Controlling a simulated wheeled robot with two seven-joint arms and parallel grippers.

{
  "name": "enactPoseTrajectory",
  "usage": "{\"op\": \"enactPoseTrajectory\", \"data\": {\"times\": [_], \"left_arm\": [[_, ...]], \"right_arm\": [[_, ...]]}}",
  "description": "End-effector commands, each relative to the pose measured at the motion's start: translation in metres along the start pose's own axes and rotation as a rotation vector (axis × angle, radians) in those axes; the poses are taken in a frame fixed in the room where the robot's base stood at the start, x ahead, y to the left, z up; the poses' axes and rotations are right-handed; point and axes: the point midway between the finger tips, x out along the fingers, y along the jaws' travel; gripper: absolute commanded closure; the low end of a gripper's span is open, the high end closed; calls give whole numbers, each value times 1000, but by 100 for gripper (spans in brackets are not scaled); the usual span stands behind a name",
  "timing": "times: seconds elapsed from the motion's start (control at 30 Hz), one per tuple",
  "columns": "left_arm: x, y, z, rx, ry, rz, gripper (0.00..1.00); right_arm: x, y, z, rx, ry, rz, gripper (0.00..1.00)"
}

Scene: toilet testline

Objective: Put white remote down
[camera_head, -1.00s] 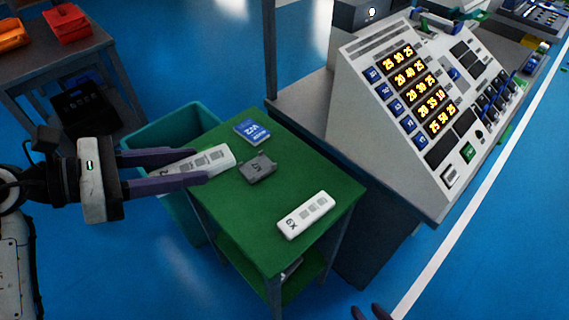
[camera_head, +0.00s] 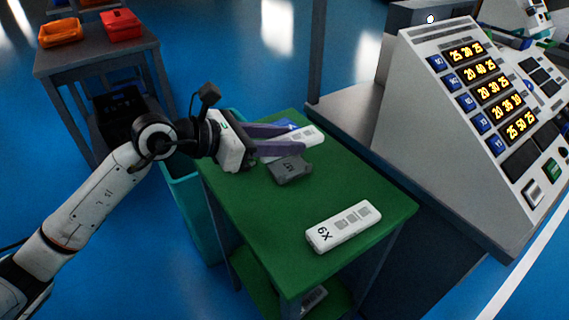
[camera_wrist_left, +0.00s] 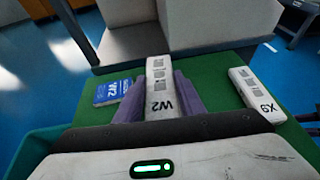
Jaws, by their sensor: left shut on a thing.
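My left gripper (camera_head: 299,137) is shut on a white remote (camera_head: 310,136) marked W2, with one purple finger along each side. It holds the remote over the far part of the green table (camera_head: 345,180). In the left wrist view, the remote (camera_wrist_left: 158,74) points away from me between the fingers (camera_wrist_left: 160,92). I cannot tell whether it touches the tabletop. A second white remote (camera_head: 344,227), marked X9 or 6X, lies near the table's front right edge. It also shows in the left wrist view (camera_wrist_left: 254,90).
A dark grey box (camera_head: 290,168) lies just in front of the held remote. A blue box (camera_head: 286,124) is partly hidden behind the gripper. A teal bin (camera_head: 190,205) stands left of the table. A control console (camera_head: 440,130) rises at right.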

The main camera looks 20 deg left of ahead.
Motion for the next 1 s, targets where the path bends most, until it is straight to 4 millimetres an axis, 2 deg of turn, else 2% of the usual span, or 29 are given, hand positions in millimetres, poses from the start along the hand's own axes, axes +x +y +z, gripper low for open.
{"op": "enactPoseTrajectory", "data": {"times": [0.23,0.4,0.83,0.87,0.93,1.0], "left_arm": [[9,0,-21,-1,-1,-1,88],[18,0,-44,-2,0,-1,88],[21,0,-50,2,-2,-1,88],[20,0,-50,2,-1,-1,59],[20,0,-49,1,-1,-1,48],[20,0,-49,1,0,-1,46]], "right_arm": [[1,0,4,3,-4,0,69],[4,1,7,4,-4,0,69],[7,2,8,4,-2,1,69],[6,2,7,3,-2,1,69],[6,3,6,2,-1,2,69],[6,3,6,2,1,2,69]]}}
